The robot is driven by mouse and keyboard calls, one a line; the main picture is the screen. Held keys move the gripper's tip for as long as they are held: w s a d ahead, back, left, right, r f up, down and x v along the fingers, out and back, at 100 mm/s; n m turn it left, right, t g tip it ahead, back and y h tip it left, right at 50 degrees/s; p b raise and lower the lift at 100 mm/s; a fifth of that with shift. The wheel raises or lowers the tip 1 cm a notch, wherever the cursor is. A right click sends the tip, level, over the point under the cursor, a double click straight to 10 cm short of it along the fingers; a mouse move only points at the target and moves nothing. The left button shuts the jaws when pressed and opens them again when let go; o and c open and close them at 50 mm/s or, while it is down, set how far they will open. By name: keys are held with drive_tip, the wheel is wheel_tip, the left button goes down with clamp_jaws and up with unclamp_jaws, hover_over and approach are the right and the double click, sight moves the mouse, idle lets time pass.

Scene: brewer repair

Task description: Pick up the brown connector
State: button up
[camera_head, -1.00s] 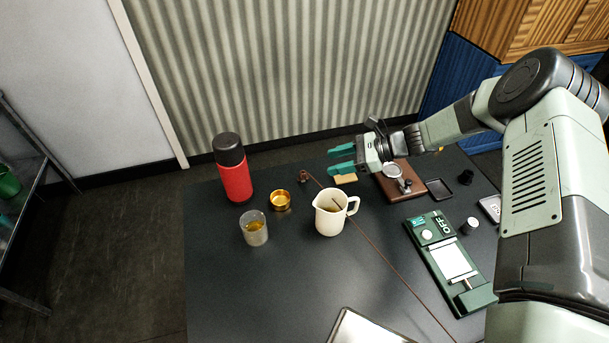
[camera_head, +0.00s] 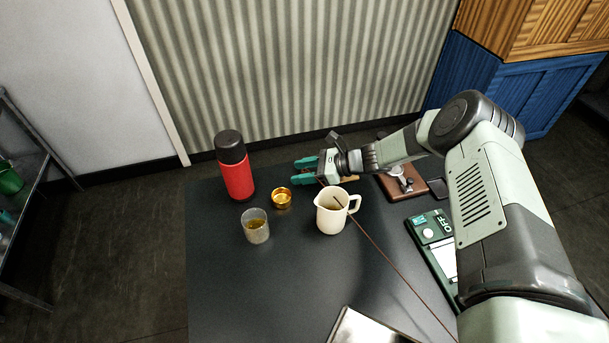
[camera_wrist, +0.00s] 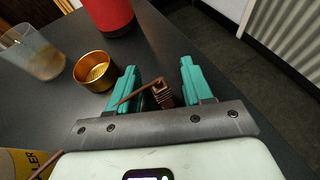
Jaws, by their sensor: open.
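The brown connector (camera_wrist: 163,97) is a small ribbed block with a thin brown cable (camera_head: 388,261) running from it. In the wrist view it shows between my two teal fingers, close to the grey bar at their base, and apart from both. I cannot tell whether it sits at finger height or below. In the head view my gripper (camera_head: 296,172) hides it; the cable comes out from under the gripper and passes by the cream jug. My gripper (camera_wrist: 158,70) is open with nothing held.
The gold cup (camera_head: 281,198) and a glass (camera_head: 255,226) stand left of the cream jug (camera_head: 332,212). A red flask (camera_head: 236,176) stands left of my fingertips. A brown board (camera_head: 402,184) and a green scale (camera_head: 433,240) are at right. The front left of the table is clear.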

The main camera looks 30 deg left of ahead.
drive_tip(key=shift+s+a+f, duration=0.2)
drive_tip(key=shift+a+f, duration=0.05)
drive_tip(key=shift+a, duration=0.35)
drive_tip(key=shift+c, duration=0.3)
clamp_jaws()
